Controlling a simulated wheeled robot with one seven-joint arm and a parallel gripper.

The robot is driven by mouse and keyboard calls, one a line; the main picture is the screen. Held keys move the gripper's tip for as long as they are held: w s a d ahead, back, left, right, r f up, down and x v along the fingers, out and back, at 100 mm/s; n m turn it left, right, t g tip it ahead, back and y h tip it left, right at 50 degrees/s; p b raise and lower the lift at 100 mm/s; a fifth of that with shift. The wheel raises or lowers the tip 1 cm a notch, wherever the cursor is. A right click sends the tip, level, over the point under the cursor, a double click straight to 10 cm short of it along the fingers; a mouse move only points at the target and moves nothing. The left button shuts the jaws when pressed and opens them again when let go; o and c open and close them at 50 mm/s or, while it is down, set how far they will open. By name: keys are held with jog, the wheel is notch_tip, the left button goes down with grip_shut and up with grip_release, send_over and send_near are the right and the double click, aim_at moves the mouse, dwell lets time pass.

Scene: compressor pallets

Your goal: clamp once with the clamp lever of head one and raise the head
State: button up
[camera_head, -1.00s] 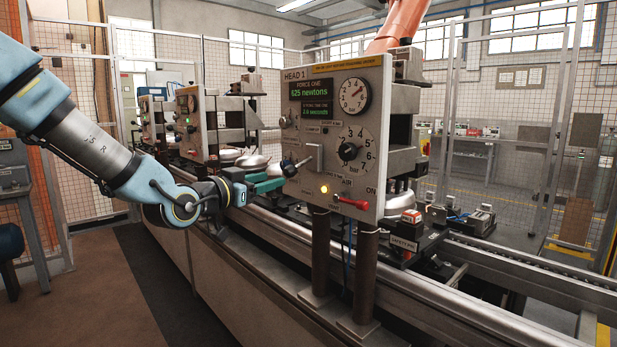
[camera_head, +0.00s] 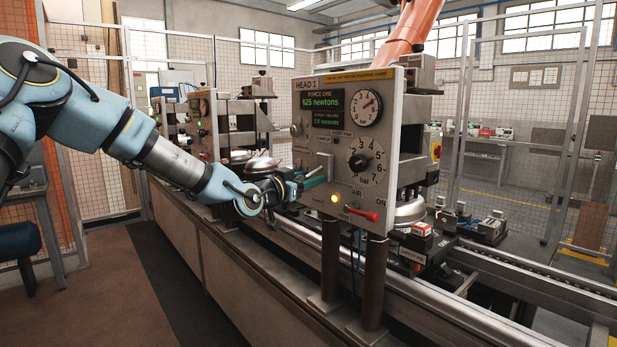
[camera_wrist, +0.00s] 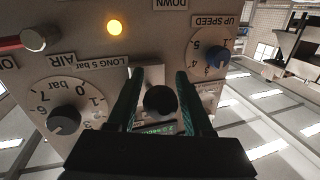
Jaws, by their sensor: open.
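The head one panel (camera_head: 343,145) is grey and reads 625 newtons. In the wrist view the lever's round black knob (camera_wrist: 160,101) shows between my two teal fingers. My gripper (camera_head: 314,181) is at the lever; it also shows in the wrist view (camera_wrist: 163,100). The fingers stand apart on either side of the knob, with a gap visible at each side. My gripper hides the knob in the head view.
A yellow lamp (camera_head: 334,199) is lit beside a red-handled air lever (camera_head: 362,214). A gauge (camera_head: 366,108) and a pressure dial (camera_head: 366,160) are on the panel. A domed compressor (camera_head: 410,210) stands behind it. The conveyor rail (camera_head: 440,292) runs below.

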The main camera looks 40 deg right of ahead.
jog(key=shift+c, duration=0.2)
grip_shut()
dwell(1.1)
